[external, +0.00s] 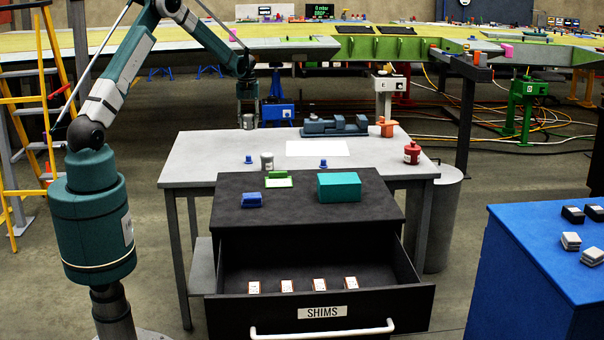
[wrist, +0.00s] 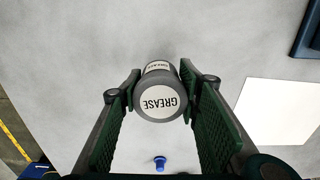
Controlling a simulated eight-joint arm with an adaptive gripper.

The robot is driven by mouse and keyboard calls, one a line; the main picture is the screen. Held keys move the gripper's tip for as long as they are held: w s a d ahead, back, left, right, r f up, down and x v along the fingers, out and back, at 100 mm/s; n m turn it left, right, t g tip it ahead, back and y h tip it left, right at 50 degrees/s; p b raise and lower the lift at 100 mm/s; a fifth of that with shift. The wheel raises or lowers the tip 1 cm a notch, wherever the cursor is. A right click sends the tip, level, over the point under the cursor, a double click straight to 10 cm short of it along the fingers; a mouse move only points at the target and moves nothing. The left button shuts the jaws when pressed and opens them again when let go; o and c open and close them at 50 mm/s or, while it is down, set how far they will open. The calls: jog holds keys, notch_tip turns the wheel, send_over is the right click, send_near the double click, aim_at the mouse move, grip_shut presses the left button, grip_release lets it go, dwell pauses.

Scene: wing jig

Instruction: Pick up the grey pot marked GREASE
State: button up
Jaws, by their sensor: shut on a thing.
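The grey pot marked GREASE (wrist: 158,98) is between the two fingers of my gripper (wrist: 160,88) in the wrist view. Its white lid label faces the camera, and a second label shows on its side. In the external view my gripper (external: 248,108) points down at the back left of the grey table, shut on the pot (external: 248,122). The pot's base lies near the line of the table's back edge there. I cannot tell whether it touches the table.
Another grey pot (external: 267,162) stands nearer the table's front. A white sheet (external: 318,148), a blue-grey vise (external: 335,125), small blue knobs (external: 323,163) and a red pot (external: 411,153) are on the table. The dark SHIMS cabinet (external: 235,217) stands in front, its drawer open.

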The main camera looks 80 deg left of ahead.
aim_at(248, 115)
jog(key=shift+r, duration=2)
